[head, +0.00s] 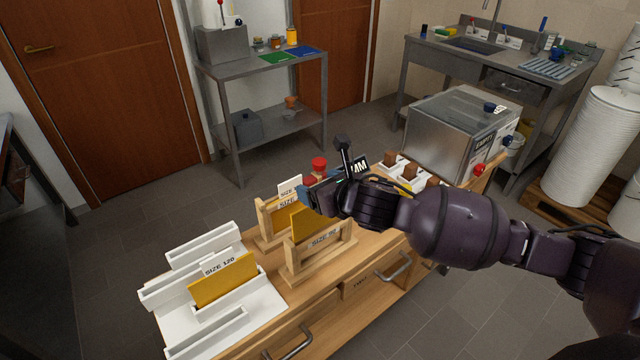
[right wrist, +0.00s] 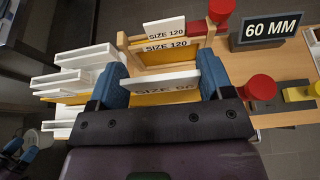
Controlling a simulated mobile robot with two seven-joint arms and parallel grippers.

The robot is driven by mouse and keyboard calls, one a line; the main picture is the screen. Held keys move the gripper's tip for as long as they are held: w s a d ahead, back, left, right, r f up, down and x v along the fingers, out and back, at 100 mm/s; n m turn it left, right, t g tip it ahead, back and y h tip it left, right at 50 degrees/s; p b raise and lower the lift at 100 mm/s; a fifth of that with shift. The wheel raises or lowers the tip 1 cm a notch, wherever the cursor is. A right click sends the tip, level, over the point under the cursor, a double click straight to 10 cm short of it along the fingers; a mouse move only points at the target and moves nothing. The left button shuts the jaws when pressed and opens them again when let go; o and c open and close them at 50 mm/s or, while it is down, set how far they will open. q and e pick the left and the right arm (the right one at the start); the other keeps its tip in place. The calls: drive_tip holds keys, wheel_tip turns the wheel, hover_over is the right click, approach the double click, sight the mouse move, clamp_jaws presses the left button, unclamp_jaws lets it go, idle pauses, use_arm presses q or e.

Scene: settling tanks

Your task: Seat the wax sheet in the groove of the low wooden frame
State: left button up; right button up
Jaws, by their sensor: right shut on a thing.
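The low wooden frame (head: 318,262) stands on the wooden bench top, with a SIZE 90 label on its front bar. My right gripper (head: 318,192) is above it, shut on a yellow wax sheet (head: 306,224). In the right wrist view the two blue fingers (right wrist: 160,82) hold the sheet at its two sides, with a pale strip along its top. The sheet's lower part is behind the frame's front bar in the head view. Whether its bottom edge is in the groove cannot be seen. My left gripper is not identifiable.
A second wooden frame (head: 264,228) with SIZE 120 labels stands just behind. A white slotted rack (head: 262,306) at left holds another yellow sheet (head: 224,280). A 60 MM sign (right wrist: 269,29), red knobs and a steel box (head: 440,125) stand to the right.

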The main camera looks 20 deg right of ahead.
drive_tip(key=shift+f+b, duration=2.5)
drive_tip(key=shift+f, duration=2.7)
drive_tip(key=o, duration=1.2)
drive_tip(key=shift+c, duration=0.2)
drive_tip(key=shift+s+d+r, duration=0.1)
drive_tip(key=shift+s, duration=0.05)
approach(321, 221)
drive_tip(key=shift+s+r, duration=0.15)
drive_tip(key=shift+s, duration=0.1)
